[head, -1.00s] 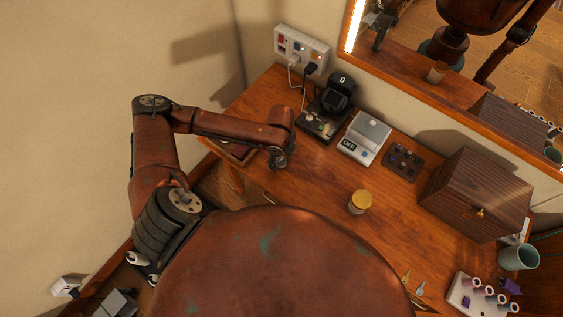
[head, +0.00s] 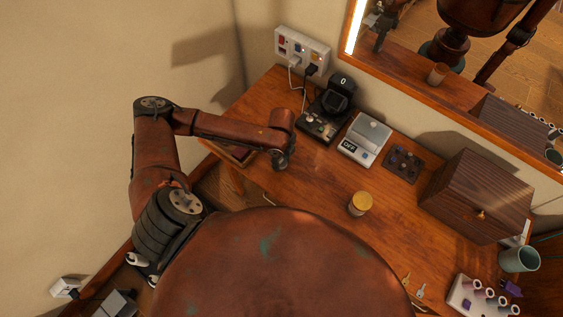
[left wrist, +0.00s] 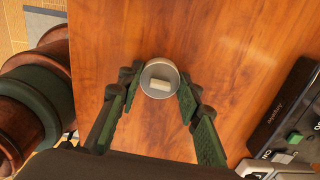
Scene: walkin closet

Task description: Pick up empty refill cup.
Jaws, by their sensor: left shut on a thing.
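My left gripper (head: 281,160) reaches down over the left part of the wooden desk. In the left wrist view its green-padded fingers (left wrist: 157,92) are shut on a small round grey-rimmed cup (left wrist: 150,90). A pale block shows in the middle of the cup's top. In the head view the gripper hides this cup, and I cannot tell whether it still touches the desk. A small jar with a yellow top (head: 360,203) stands apart on the middle of the desk. My right gripper is not in view.
A black device (head: 325,118), a grey scale (head: 364,139) reading OFF and a dark pad (head: 403,164) line the back. A wooden box (head: 475,195), teal cup (head: 518,258), keys (head: 413,285) and white holder (head: 470,298) are to the right. The desk around the yellow-topped jar is clear.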

